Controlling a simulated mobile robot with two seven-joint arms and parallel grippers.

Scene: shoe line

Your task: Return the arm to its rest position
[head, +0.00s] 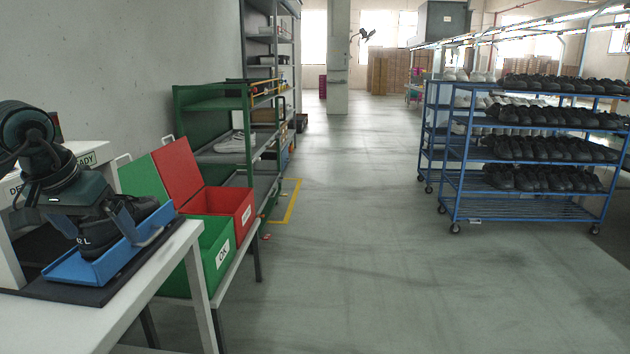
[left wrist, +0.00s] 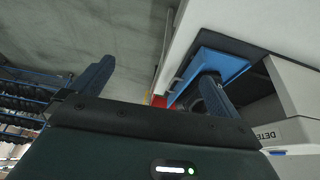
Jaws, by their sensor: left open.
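My left gripper (head: 98,218) is over the left table, close to the blue tray (head: 78,270). A black shoe (head: 112,222) rests on the tray, partly hidden by the gripper. In the left wrist view the fingers of this gripper (left wrist: 158,85) are wide apart with nothing between them. The blue tray (left wrist: 232,66) shows there beyond the right finger, with a dark shape partly behind that finger. My right gripper is in neither view.
A white table (head: 150,285) carries the tray on a dark mat. Beside it stand a green box (head: 215,262) marked OK and a red box (head: 243,218). A green rack (head: 215,103) stands behind. A blue shoe rack (head: 520,212) stands right. The middle floor is clear.

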